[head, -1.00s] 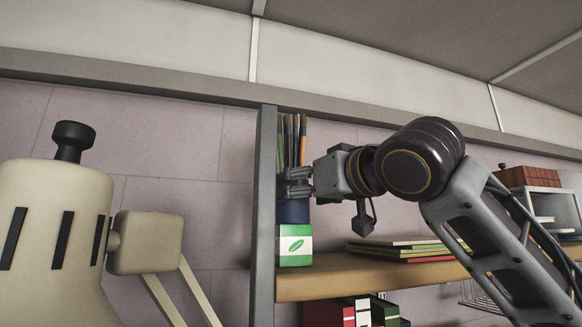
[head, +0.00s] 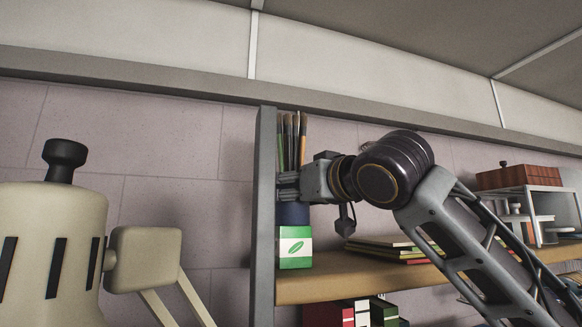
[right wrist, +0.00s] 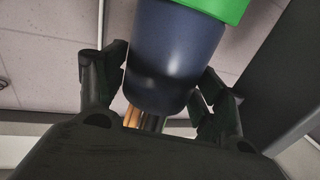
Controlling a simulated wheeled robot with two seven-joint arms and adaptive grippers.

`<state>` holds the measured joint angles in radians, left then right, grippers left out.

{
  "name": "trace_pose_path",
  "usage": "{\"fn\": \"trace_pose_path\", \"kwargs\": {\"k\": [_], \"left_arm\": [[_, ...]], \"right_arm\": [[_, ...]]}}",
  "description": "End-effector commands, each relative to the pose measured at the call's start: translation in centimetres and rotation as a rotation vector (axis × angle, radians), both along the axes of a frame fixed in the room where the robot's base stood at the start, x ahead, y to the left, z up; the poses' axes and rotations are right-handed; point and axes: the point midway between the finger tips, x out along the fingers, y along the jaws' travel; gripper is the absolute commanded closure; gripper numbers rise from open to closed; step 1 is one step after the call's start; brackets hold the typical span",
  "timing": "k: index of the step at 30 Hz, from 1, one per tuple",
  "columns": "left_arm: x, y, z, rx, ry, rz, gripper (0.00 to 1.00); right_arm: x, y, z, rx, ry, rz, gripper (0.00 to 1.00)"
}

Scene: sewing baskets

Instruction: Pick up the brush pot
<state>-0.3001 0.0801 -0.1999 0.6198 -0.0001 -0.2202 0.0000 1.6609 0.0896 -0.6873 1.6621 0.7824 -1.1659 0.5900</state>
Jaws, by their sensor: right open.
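The brush pot (head: 293,214) is dark blue with several brushes standing up in it. It stands on a green and white box with a leaf mark (head: 295,248), by the shelf's left post. My right gripper (head: 287,187) comes in from the right at the pot's upper part and hides some of it. In the right wrist view the pot (right wrist: 174,55) lies between the two open fingers (right wrist: 160,95), one on each side. Whether either finger touches it I cannot tell. Brush handles (right wrist: 150,120) show below the pot there. My left gripper is not in view.
A grey post (head: 264,205) stands close left of the pot. The wooden shelf (head: 350,277) holds flat books (head: 390,247) to the right. A cream slotted body with a black knob (head: 50,250) fills the left foreground. More books (head: 350,313) stand below.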

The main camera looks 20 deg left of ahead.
Motion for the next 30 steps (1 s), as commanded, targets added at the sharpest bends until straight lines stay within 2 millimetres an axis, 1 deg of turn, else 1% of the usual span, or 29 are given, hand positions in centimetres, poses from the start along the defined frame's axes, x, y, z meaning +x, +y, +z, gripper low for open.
{"fn": "trace_pose_path", "kwargs": {"k": [1,7,23,30], "left_arm": [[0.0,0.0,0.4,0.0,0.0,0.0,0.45],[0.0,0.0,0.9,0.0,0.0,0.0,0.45],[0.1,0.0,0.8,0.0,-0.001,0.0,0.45],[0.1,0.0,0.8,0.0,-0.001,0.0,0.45]], "right_arm": [[0.3,0.4,0.2,0.0,0.001,0.001,0.3],[1.2,1.3,0.1,0.0,0.001,0.001,0.3],[1.3,1.4,0.0,0.001,0.001,0.001,0.3],[1.3,1.4,0.0,0.001,0.001,0.001,0.61]]}}
